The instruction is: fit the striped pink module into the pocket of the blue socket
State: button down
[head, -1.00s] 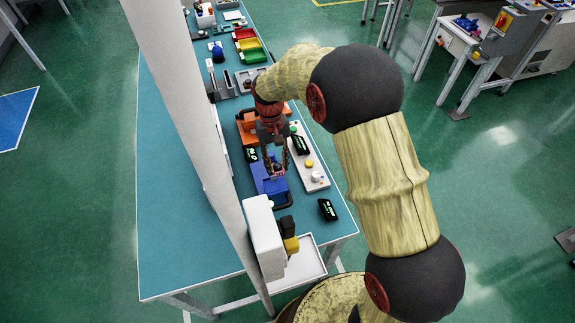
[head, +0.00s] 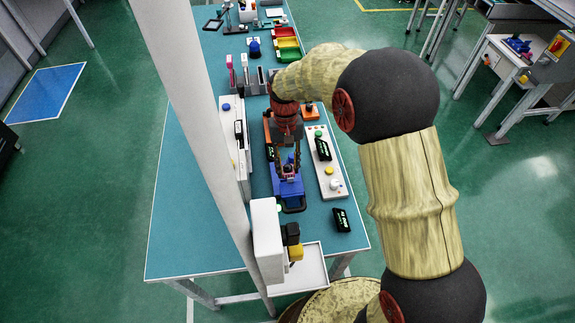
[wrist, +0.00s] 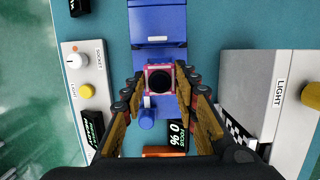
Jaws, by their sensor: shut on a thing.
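My gripper (wrist: 160,90) is shut on the striped pink module (wrist: 161,67), which has a pink frame and a dark round face. In the head view my gripper (head: 287,168) points down over the blue socket (head: 290,188). The wrist view shows the blue socket (wrist: 158,27) beyond and beneath the module. The module covers part of the socket, and I cannot tell whether it touches it or hangs just above. The pocket is not clearly visible.
A white panel with knobs and a yellow button (head: 328,170) lies to the right of the socket. A long white light unit (head: 235,140) is to the left. A black display (head: 341,219) and a white tray (head: 312,268) are nearer. Teal table at left is clear.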

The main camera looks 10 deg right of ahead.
aim_at(288, 176)
jog(key=shift+f, duration=0.1)
jog(key=shift+w+b+x, duration=0.2)
jog(key=shift+b+x, duration=0.55)
jog(key=shift+x, duration=0.15)
jog(key=shift+w+b+x, duration=0.2)
jog(key=shift+b+x, duration=0.6)
jog(key=shift+x, duration=0.1)
jog(key=shift+w+b+x, duration=0.2)
jog(key=shift+b+x, duration=0.55)
jog(key=shift+x, duration=0.2)
jog(key=shift+p, duration=1)
jog(key=shift+x, duration=0.85)
jog(key=shift+w, duration=0.15)
jog(key=shift+r+p, duration=0.35)
jog(key=shift+r, duration=0.1)
jog(key=shift+p, duration=0.8)
dwell(1.4)
jog(key=shift+f, duration=0.15)
dwell(0.3)
